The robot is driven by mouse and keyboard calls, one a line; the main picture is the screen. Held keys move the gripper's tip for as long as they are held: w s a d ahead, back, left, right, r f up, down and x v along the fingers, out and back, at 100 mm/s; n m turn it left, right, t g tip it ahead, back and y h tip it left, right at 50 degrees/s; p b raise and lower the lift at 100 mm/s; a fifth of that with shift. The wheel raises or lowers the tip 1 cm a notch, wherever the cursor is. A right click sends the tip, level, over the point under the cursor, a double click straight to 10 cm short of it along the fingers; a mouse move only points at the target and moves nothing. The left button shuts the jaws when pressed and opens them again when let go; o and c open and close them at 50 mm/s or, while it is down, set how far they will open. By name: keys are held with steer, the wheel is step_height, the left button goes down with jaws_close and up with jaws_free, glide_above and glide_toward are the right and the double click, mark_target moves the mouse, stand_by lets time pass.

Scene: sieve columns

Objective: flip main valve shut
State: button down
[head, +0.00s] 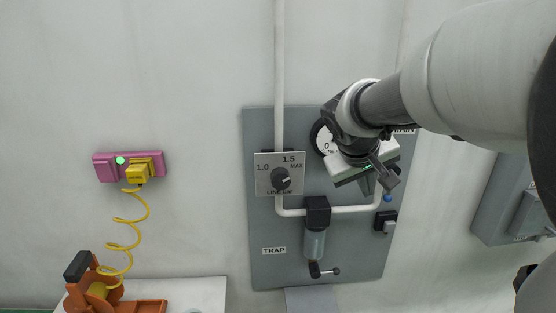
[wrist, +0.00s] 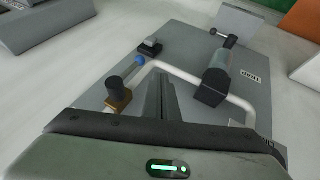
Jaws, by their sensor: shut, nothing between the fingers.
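The main valve (wrist: 118,97) shows in the wrist view as a brass body with a dark hub on the grey panel. Its lever ends in a blue tip (wrist: 139,60) and lies roughly along the white pipe. The MAIN label (head: 404,131) is partly covered by my arm. My gripper (head: 389,181) is shut and empty in front of the panel's right side. Its fingers (wrist: 161,82) appear beside the lever; contact cannot be told.
The panel also carries a gauge (head: 324,139), a regulator knob (head: 281,179), a trap bowl (head: 315,243) with a drain handle (head: 325,271), and a small dark switch (head: 385,226). A grey box (head: 508,205) is at right. A pink socket (head: 105,167) and yellow coiled cord are at left.

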steer(key=shift+w+d+f+p, duration=0.2)
steer(key=shift+w+d, duration=0.1)
steer(key=shift+d, duration=0.45)
steer(key=shift+w+d+f+p, duration=0.2)
steer(key=shift+w+d+f, duration=0.05)
steer(key=shift+d, duration=0.5)
steer(key=shift+w+d+f+p, duration=0.2)
steer(key=shift+w+d, duration=0.1)
steer(key=shift+d, duration=0.45)
steer(key=shift+f, duration=0.15)
